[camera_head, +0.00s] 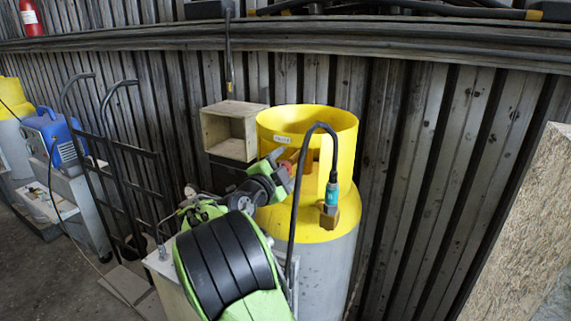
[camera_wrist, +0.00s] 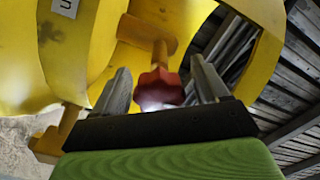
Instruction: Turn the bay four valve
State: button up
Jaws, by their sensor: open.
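The valve has a red lobed knob (camera_wrist: 158,88) on a yellow-brown stem, inside the yellow collar (camera_head: 318,118) of a grey gas cylinder (camera_head: 330,265). My gripper (camera_wrist: 160,68) is open, with one finger on each side of the knob in the wrist view. The knob appears between the fingers, with gaps on both sides; I cannot tell its exact depth between them. In the head view my gripper (camera_head: 294,160) reaches into the collar opening from the left and mostly hides the knob. A small label (camera_head: 283,139) on the collar is too small to read.
A black hose (camera_head: 293,210) with a teal and brass fitting (camera_head: 330,205) hangs in front of the cylinder. A wooden box (camera_head: 232,130) is on the wall behind. A hand truck (camera_head: 125,165) and blue machine (camera_head: 55,135) stand left. A chipboard panel (camera_head: 525,230) is at right.

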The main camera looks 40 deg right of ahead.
jog(key=shift+s, duration=0.1)
jog(key=shift+c, duration=0.3)
jog(key=c, duration=1)
jog(key=shift+f+n, duration=0.1)
jog(key=shift+n, duration=0.2)
jog(key=n+b, duration=0.3)
jog(key=n, duration=0.6)
jog(key=shift+n, duration=0.4)
jog(key=n+p, duration=0.1)
jog(key=n, duration=0.4)
jog(key=shift+n, duration=0.3)
jog(key=n+p, duration=0.2)
jog(key=n, duration=0.3)
jog(key=shift+p, duration=0.3)
jog(key=shift+n, duration=0.4)
